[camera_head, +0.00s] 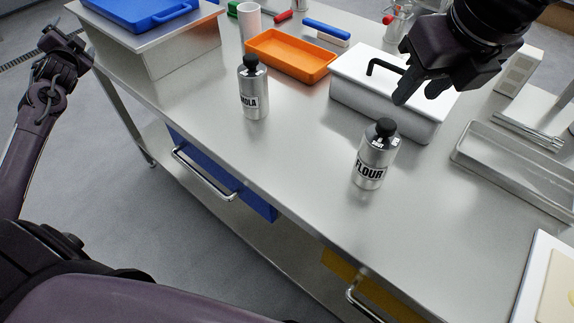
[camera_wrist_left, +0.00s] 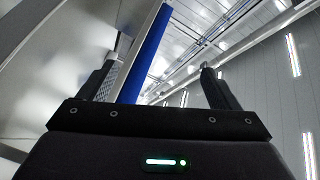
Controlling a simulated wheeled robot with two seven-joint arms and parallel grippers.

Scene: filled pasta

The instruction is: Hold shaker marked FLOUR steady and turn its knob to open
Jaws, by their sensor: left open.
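The shaker marked FLOUR (camera_head: 369,166), a silver bottle with a black knob (camera_head: 385,127) on top, stands upright on the steel table in the head view. My right gripper (camera_head: 418,96) hangs above and behind it, to the right, over the white box. Its fingers look apart and nothing shows between them; it does not touch the shaker. My left gripper (camera_head: 62,48) is off the table's left side, far from the shaker. In the left wrist view (camera_wrist_left: 158,70) its fingers are open and empty, with a blue panel behind them.
A second silver shaker (camera_head: 253,92), its label partly turned away, stands to the left. An orange tray (camera_head: 290,55) and a white lidded box (camera_head: 352,98) with a black handle lie behind. A metal tray (camera_head: 480,160) is at right. The table front is clear.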

